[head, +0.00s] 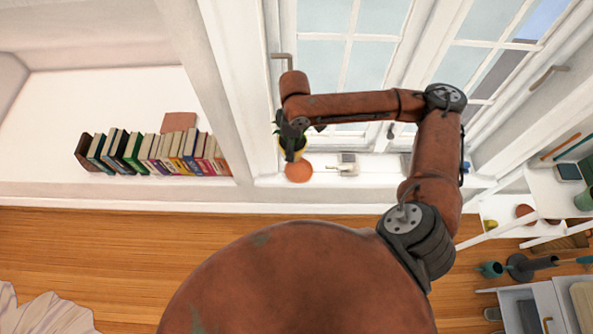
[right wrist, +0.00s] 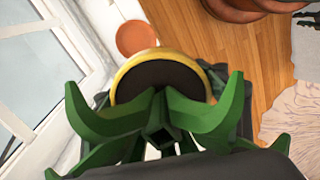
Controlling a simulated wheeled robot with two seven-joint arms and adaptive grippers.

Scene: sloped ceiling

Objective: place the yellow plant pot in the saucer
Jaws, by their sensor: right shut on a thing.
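The yellow plant pot (head: 299,154) is beneath my right gripper (head: 292,142), above the white window sill. In the right wrist view, its yellow rim (right wrist: 159,53) and dark soil show behind large green pointed leaf shapes (right wrist: 205,119). My right gripper is shut on the pot; its dark fingers are mostly hidden by the green shapes. The saucer (head: 298,172) is a round terracotta disc on the sill, just in front of the pot in the head view. It looks empty and also shows beyond the pot's rim in the right wrist view (right wrist: 136,38). My left gripper is out of view.
White-framed windows (head: 345,50) rise behind the sill. A small white object (head: 347,165) sits on the sill right of the saucer. A row of books (head: 155,152) stands on the white ledge at left. Shelves (head: 550,190) with pots and tools stand at right.

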